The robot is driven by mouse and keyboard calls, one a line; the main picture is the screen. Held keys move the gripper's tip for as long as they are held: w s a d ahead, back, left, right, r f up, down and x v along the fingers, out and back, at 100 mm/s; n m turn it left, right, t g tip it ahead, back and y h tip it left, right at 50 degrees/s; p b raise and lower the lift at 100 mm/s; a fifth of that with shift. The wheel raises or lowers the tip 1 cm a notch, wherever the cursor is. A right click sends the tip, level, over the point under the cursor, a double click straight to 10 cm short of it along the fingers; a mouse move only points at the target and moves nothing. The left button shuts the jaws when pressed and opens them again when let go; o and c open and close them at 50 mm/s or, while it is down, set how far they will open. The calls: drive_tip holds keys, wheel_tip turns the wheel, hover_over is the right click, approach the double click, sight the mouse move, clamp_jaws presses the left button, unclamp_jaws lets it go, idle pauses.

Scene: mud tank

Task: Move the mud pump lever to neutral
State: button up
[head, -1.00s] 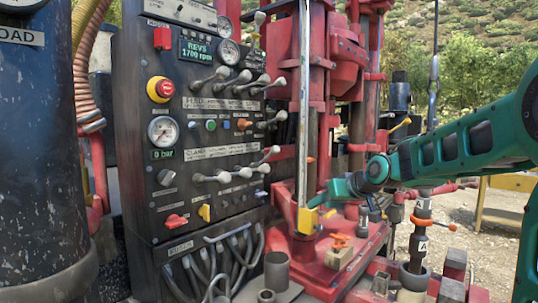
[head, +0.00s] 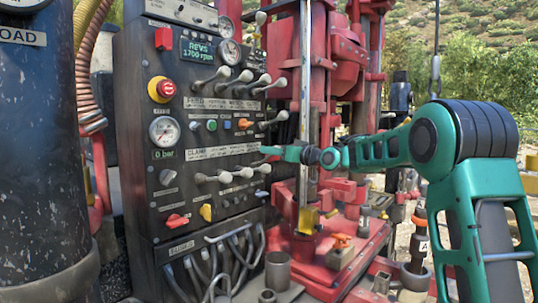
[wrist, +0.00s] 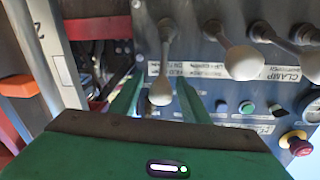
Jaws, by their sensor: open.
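A row of pale-knobbed levers (head: 226,177) sticks out of the dark control panel (head: 150,220). My gripper (head: 268,151) is at the right end of this row in the head view, where it covers the rightmost lever. In the wrist view, which is upside down to the panel, my gripper (wrist: 159,98) is open. One lever knob (wrist: 160,91) shows between its two green fingers, with visible gaps beside it. I cannot read clearly which label belongs to this lever, so I cannot confirm it is the mud pump lever.
Neighbouring lever knobs (wrist: 243,63) stand close beside the fingers. An upper lever row (head: 245,77) and a red emergency stop (head: 161,89) are on the same panel. A vertical steel rod (head: 304,110) and the red drill mast (head: 350,65) stand just right of the panel.

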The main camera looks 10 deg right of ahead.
drive_tip(key=x, duration=0.3)
drive_tip(key=shift+w, duration=0.1)
